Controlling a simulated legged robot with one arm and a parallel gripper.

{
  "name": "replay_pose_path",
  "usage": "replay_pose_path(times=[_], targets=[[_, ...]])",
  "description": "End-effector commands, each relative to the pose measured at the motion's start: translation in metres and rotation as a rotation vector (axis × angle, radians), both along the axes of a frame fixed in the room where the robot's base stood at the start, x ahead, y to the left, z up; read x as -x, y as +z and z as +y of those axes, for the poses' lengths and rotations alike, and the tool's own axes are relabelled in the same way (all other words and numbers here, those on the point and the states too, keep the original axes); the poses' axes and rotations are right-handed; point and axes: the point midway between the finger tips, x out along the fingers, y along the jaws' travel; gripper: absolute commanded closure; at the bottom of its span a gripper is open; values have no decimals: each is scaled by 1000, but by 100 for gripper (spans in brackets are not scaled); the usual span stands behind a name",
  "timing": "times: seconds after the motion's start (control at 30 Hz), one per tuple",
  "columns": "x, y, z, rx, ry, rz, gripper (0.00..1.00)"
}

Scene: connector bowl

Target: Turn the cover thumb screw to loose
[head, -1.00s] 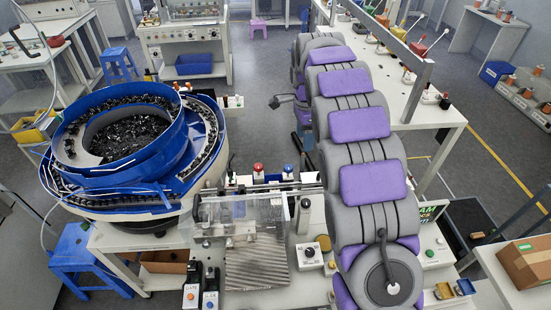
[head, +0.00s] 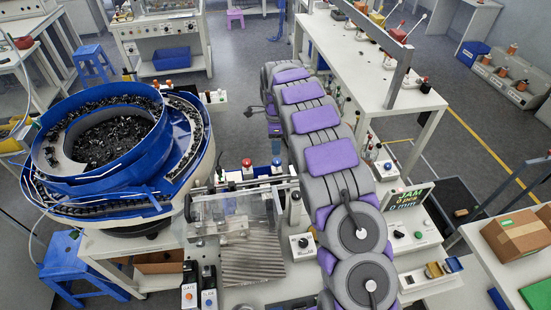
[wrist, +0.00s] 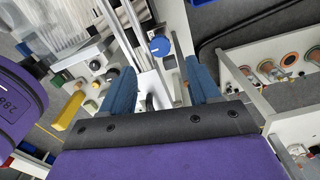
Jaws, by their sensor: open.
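The clear cover (head: 235,208) stands on the white bench in the head view, above a ribbed metal plate (head: 252,262). Dark knobs and small fittings sit around it; I cannot tell which is the cover thumb screw. My grey and purple arm passes to the right of the cover and hides part of the bench. In the wrist view my gripper (wrist: 160,88) has its two blue fingers apart, with nothing held between them. A blue-faced round knob (wrist: 160,46) shows beyond the fingers, beside a metal rail.
The blue bowl feeder (head: 110,145), full of black parts, stands left of the cover. Red and blue buttons (head: 247,168) are behind the cover. A display (head: 408,197) and a cardboard box (head: 518,235) are at the right.

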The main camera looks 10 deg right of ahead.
Motion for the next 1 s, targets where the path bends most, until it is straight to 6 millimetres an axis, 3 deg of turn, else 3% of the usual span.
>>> replay_pose_path(times=[0.2,0.4,0.6,0.9,1.0], targets=[[1,-44,-2,-1,-1,4,39],[1,-74,-1,-2,-1,4,39],[0,-86,-1,-1,-1,-1,39],[0,-88,-1,-1,-1,-1,39],[0,-88,0,-1,-1,-1,48]])
